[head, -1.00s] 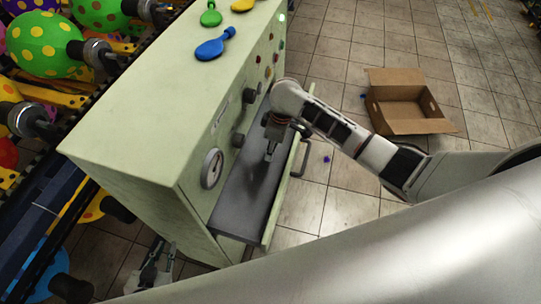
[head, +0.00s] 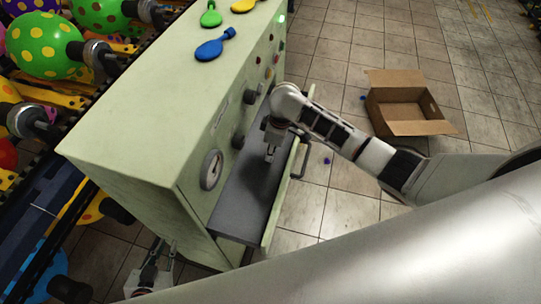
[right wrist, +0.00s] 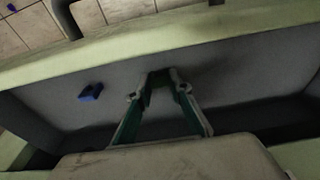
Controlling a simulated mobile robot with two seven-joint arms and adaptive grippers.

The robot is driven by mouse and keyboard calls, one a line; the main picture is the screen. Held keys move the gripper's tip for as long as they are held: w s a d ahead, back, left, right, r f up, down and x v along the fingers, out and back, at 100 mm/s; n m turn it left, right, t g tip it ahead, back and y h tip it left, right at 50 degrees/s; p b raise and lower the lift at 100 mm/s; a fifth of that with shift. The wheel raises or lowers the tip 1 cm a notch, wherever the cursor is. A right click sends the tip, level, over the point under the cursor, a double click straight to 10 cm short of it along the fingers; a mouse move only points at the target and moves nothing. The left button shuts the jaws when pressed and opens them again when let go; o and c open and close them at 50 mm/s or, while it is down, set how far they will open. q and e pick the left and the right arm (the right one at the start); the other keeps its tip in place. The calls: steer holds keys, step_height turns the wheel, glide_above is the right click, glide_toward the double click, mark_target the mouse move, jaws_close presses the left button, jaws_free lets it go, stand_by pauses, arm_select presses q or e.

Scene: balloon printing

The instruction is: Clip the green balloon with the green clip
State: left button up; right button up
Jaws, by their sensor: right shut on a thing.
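A flat green balloon (head: 211,15) lies on top of the pale green cabinet (head: 150,120). My right gripper (head: 270,154) points down into the cabinet's open drawer (head: 228,218). In the right wrist view, my right gripper (right wrist: 160,76) is shut on a small dark green piece (right wrist: 158,95), which looks like the green clip; the fingers partly hide it. My left gripper (head: 163,250) is low beside the cabinet's near end, with its fingers apart and nothing seen between them.
A blue clip (right wrist: 90,92) lies in the drawer. A blue balloon (head: 215,45) and a yellow balloon (head: 243,5) lie on the cabinet top. Inflated dotted balloons (head: 42,45) sit on machinery at left. An open cardboard box (head: 405,103) stands on the tiled floor (head: 335,215).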

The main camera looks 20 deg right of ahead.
steer(key=shift+r+p, duration=0.85)
steer(key=shift+r, duration=0.55)
step_height(320, 180, up, 7)
stand_by(0.4)
steer(key=shift+r, duration=0.1)
